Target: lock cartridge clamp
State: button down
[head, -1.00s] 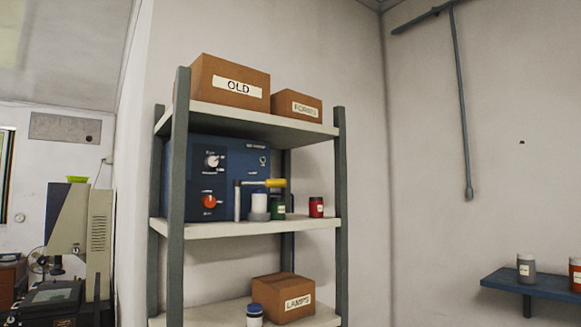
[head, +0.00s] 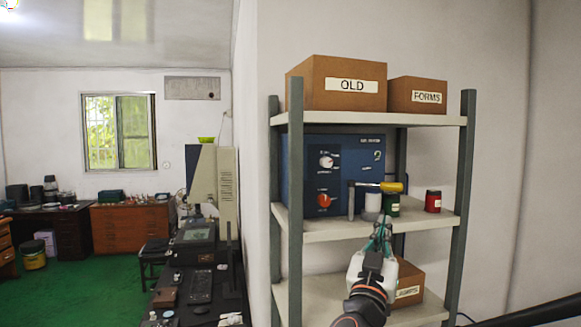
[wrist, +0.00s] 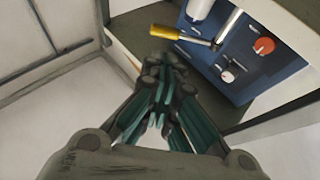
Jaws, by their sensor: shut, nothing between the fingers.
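The clamp stands on the middle shelf: a grey metal post (head: 351,205) with a roughly level lever arm ending in a yellow handle (head: 391,187). A white cartridge (head: 373,203) stands upright beneath the lever. In the wrist view the yellow handle (wrist: 166,32) lies just beyond my fingertips, with the metal lever arm (wrist: 196,41) running right from it. My gripper (head: 381,226) is shut and empty, in front of the shelf and below the handle. It also shows shut in the wrist view (wrist: 163,66). I see no contact with the handle.
A blue control box (head: 345,155) with an orange knob (head: 323,200) stands behind the clamp. Shelf posts (head: 462,190) flank the space. A carton (head: 410,283) sits below.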

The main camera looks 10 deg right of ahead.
aim_at(374, 185)
jog(key=p+x, duration=0.3)
jog(key=x, duration=1)
jog(key=shift+w+r, duration=0.15)
jog(key=shift+w, duration=0.1)
jog(key=shift+d, duration=0.15)
